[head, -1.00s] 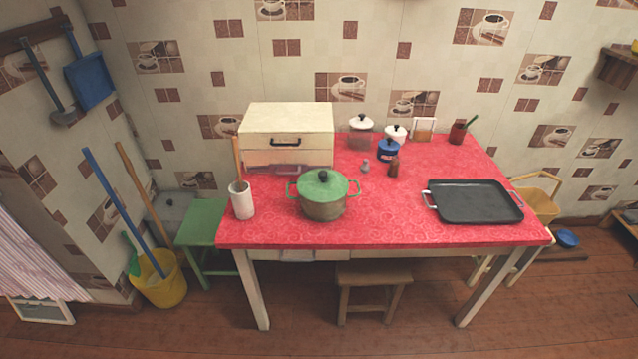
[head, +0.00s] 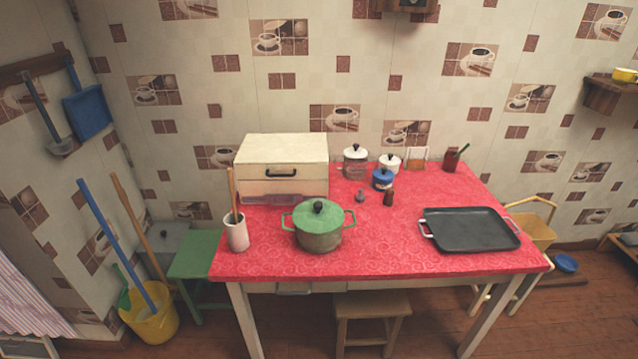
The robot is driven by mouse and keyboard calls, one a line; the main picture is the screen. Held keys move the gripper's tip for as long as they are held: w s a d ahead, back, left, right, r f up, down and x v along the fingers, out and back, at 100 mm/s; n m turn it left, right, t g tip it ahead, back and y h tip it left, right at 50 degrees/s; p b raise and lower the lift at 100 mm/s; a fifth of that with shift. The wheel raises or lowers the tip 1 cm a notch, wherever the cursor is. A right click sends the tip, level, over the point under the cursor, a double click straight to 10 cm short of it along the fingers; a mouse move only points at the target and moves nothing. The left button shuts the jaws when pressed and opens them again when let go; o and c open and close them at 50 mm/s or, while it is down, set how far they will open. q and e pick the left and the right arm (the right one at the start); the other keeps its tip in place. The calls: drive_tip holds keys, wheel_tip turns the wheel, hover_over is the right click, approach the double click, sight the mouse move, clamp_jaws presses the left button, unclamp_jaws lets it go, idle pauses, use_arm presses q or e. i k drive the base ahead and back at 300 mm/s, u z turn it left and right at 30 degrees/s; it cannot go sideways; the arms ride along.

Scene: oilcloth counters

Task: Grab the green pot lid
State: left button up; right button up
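The green pot lid (head: 304,216) with a black knob (head: 318,207) sits on the green pot (head: 319,239). The pot has green side handles and stands on the red oilcloth table (head: 376,251), left of its middle. Neither of my grippers shows in the head view.
A white holder (head: 236,234) with a wooden utensil stands left of the pot. A cream bread box (head: 283,160) is behind it. A black tray (head: 468,230) lies at right. Jars, including a blue one (head: 382,180), stand at the back. A stool (head: 371,306) is under the front edge.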

sight(318, 217)
drive_tip(key=z, duration=2.15)
drive_tip(key=i, duration=1.7)
drive_tip(key=u, duration=2.1)
